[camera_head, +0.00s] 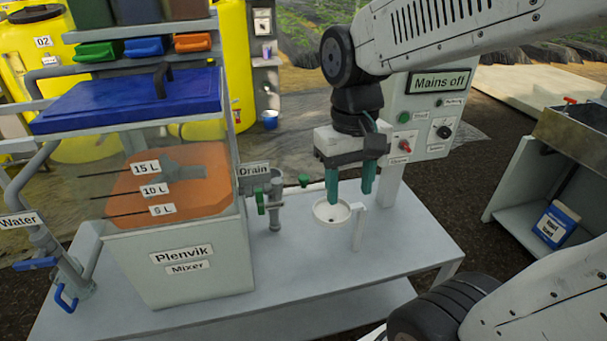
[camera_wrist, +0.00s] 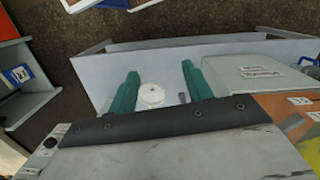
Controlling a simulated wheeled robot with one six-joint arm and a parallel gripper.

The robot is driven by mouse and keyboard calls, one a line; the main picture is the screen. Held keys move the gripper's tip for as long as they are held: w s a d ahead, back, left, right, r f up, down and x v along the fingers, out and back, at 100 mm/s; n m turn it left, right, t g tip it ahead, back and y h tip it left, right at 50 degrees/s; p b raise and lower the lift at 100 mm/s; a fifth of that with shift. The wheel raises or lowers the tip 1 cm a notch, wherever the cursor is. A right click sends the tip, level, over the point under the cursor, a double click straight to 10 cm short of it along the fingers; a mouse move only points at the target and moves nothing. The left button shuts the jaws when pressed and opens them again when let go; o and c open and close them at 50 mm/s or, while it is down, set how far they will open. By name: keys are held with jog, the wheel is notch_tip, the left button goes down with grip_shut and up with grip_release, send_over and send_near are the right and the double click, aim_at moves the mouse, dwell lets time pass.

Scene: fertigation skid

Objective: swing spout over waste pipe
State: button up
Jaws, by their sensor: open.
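A thin pale spout arm (camera_head: 314,187) with a green knob (camera_head: 303,180) reaches right from the drain fittings toward my gripper. Its far end is hidden behind a finger. A grey upright pipe (camera_head: 276,205) stands beside the green-handled drain valve (camera_head: 261,200); I cannot tell whether it is the waste pipe. My gripper (camera_head: 350,198) is open and empty, fingers pointing down just above the dish. In the wrist view, the dish (camera_wrist: 151,95) shows between the teal fingers (camera_wrist: 160,68).
The mixer tank (camera_head: 180,270) with its blue lid (camera_head: 130,100) stands left on the grey bench (camera_head: 400,250). A "Mains off" control panel (camera_head: 425,115) rises behind my gripper. A metal unit (camera_head: 550,170) stands at the right.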

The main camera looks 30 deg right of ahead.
jog(key=w+d+f+m, duration=0.2)
jog(key=w+f+m, duration=0.15)
jog(key=w, duration=0.65)
jog(key=w+d+f+m, duration=0.25)
jog(key=w+f, duration=0.25)
jog(key=w, duration=0.5)
jog(key=m+t, duration=0.1)
jog(key=m, duration=0.3)
send_over(304, 177)
jog(key=shift+r, duration=0.45)
jog(key=shift+w+f+m, duration=0.1)
jog(key=shift+f+m, duration=0.2)
jog(key=shift+f, duration=0.15)
notch_tip(304, 177, down, 7)
jog(key=shift+f, duration=0.1)
jog(key=shift+c, duration=0.3)
grip_shut()
